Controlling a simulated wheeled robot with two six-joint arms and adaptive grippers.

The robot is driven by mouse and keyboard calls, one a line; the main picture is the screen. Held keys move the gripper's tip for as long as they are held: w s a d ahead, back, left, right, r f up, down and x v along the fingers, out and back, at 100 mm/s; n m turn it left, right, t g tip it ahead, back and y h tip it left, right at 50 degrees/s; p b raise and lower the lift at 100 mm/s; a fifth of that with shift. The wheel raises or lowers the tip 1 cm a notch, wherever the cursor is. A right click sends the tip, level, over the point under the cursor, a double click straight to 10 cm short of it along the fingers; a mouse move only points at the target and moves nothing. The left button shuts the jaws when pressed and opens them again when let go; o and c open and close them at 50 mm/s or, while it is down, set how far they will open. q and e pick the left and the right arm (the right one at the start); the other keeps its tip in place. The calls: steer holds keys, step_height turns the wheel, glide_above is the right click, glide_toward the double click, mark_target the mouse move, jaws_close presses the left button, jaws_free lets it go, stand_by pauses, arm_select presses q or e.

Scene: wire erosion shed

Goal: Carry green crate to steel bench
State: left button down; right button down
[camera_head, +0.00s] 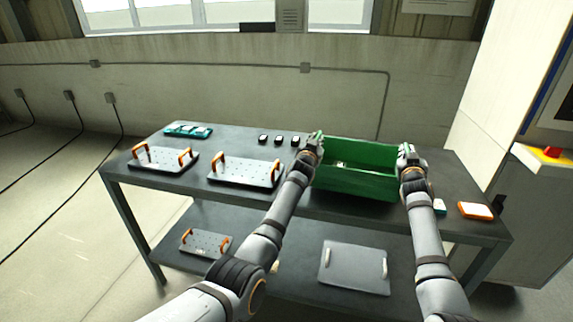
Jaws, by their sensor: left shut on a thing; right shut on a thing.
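The green crate (352,184) is an open-topped box at the right half of the dark steel bench (330,211). It looks level and is at or just above the bench top; I cannot tell whether it touches. My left gripper (316,142) is shut on the crate's left end wall. My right gripper (406,152) is shut on its right end wall. A small pale thing shows inside the crate near its left end. The grippers hide the crate's end rims.
Two plates with orange handles, left (163,160) and middle (243,173), lie on the bench. A teal tray (188,130) and several small black blocks (279,140) stand behind. An orange-edged box (475,210) lies at right. The lower shelf holds a grey plate (354,268).

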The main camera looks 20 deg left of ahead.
arm_select(q)
steer(key=shift+f+b, duration=0.6)
steer(key=shift+f, duration=0.1)
arm_select(e)
steer(key=shift+f, duration=0.7)
arm_select(q)
steer(key=c, duration=1.8)
jaws_free()
steer(key=shift+f, duration=0.25)
arm_select(e)
steer(key=c, duration=1.8)
jaws_free()
steer(key=shift+f, duration=0.25)
arm_select(q)
steer(key=o, duration=0.5)
steer(key=shift+s+r, duration=0.2)
steer(key=shift+r, duration=0.1)
steer(key=shift+c, duration=0.2)
arm_select(e)
steer(key=o, duration=0.5)
steer(key=shift+s+r, duration=0.2)
steer(key=shift+r, duration=0.1)
steer(key=shift+c, duration=0.2)
arm_select(q)
steer(key=shift+f, duration=0.2)
arm_select(e)
steer(key=shift+w+f, duration=0.15)
